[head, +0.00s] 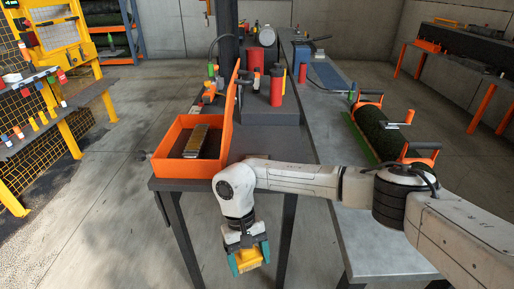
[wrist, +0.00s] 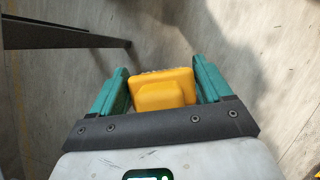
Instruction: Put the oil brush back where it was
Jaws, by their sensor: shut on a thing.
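My gripper (head: 249,256) hangs at the end of my bent arm, off the near end of the dark table and above the floor. Its teal fingers are shut on a yellow block-like thing, which looks like the oil brush (head: 248,262). In the wrist view the brush (wrist: 162,92) sits between the two fingers, with a rough, bristle-like far edge. Its underside is hidden. An orange open box (head: 172,165) stands on the near left corner of the dark table, up and left of my gripper. A long grey and tan object (head: 196,141) lies in it.
Right of the box, the dark tabletop (head: 251,146) has a bare strip, partly behind my arm. Red canisters (head: 276,86) stand farther back. A grey bench (head: 353,226) with a dark green roll (head: 378,135) is at right.

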